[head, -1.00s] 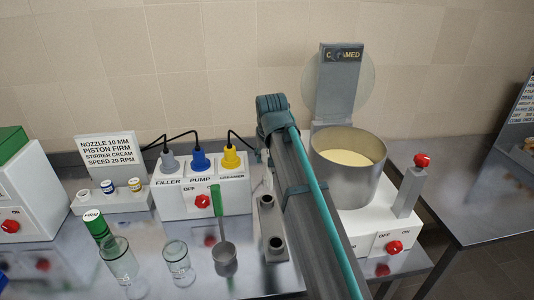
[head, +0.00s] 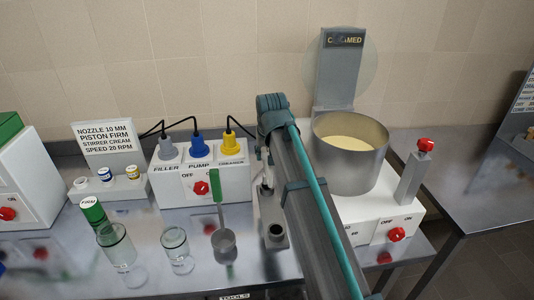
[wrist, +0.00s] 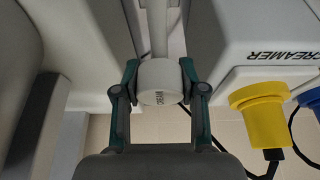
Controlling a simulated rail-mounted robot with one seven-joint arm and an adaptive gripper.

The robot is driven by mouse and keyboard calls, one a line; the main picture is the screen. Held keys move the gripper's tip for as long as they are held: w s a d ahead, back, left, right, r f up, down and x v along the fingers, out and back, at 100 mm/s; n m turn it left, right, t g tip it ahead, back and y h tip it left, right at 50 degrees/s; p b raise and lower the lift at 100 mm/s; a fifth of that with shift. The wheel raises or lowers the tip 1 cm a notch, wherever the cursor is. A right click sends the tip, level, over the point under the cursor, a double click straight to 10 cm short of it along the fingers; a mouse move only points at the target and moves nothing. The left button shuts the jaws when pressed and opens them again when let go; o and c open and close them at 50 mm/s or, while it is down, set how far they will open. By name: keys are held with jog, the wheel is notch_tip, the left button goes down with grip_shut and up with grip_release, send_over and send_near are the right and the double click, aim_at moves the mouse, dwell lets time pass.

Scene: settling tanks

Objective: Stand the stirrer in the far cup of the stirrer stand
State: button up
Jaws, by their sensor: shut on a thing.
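The stirrer has a white round handle labelled CREAM (wrist: 160,82) and a pale shaft (wrist: 159,28) running up the wrist view. My gripper (wrist: 160,88) is shut on the handle, with one teal finger on each side. The grey stirrer stand (head: 272,213) stands on the bench in the head view, left of my arm. Its near cup (head: 276,232) looks empty. Its far cup (head: 267,189) is partly covered by a thin pale part coming down from above. Whether the stirrer's end is inside or just above that cup, I cannot tell. My arm hides most of the gripper there.
The pump box (head: 205,187) with grey, blue and yellow plugs stands left of the stand. The green-handled ladle (head: 221,235) and glass beakers (head: 175,248) are nearby. The steel pot (head: 348,160) on its white machine stands right of my arm.

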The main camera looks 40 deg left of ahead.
jog(key=shift+f, duration=0.9)
jog(key=shift+f+b, duration=0.35)
jog(key=shift+f, duration=0.95)
dwell(0.4)
jog(key=o, duration=1.3)
jog(key=v, duration=1.2)
notch_tip(320, 180, up, 8)
jog(key=p, duration=0.5)
jog(key=shift+d, duration=0.1)
